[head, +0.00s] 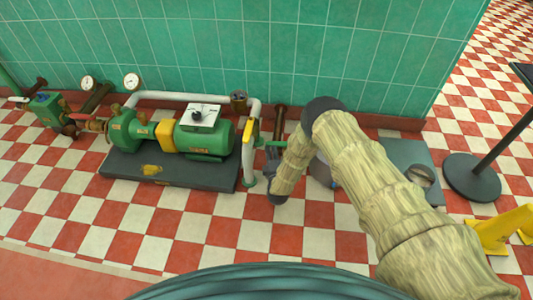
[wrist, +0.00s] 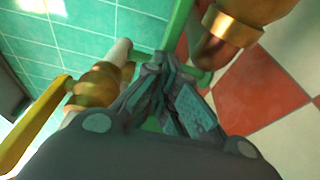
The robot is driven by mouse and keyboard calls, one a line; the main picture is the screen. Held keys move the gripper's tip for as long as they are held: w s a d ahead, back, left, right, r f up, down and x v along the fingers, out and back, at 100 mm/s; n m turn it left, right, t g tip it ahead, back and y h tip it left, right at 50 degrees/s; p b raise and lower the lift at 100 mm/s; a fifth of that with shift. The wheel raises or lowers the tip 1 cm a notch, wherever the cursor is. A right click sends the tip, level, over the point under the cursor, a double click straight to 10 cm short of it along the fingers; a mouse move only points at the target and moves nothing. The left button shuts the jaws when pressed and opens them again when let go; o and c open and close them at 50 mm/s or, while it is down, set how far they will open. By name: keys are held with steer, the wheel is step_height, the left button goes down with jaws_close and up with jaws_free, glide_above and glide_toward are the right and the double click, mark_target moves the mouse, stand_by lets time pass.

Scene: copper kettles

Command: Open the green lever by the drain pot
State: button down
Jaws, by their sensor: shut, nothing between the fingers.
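The green lever (wrist: 178,35) shows in the wrist view as a straight green bar at the top centre. It runs down behind my fingertips (wrist: 165,80), which are closed together with nothing between them. They are beside or touching the bar; I cannot tell which. In the head view a short green bar (head: 272,144) shows just above my gripper (head: 271,157), to the right of the white pipe. A grey pot (head: 320,170), probably the drain pot, is mostly hidden behind my arm.
A yellow lever (wrist: 30,125) on a brass valve (wrist: 100,86) is close on the left in the wrist view. A copper fitting (wrist: 235,20) is close on the right. The green pump (head: 205,140) stands left of my gripper. Open checkered floor lies in front.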

steer(key=shift+w+a+r, duration=0.1)
steer(key=shift+w, duration=0.5)
steer(key=shift+w+r, duration=0.15)
steer(key=shift+w, duration=0.05)
steer(key=shift+s+a, duration=0.1)
steer(key=shift+s, duration=0.2)
steer(key=s+a+p, duration=0.2)
steer(key=s+p, duration=0.3)
steer(key=s, duration=0.9)
steer(key=shift+a+f, duration=0.3)
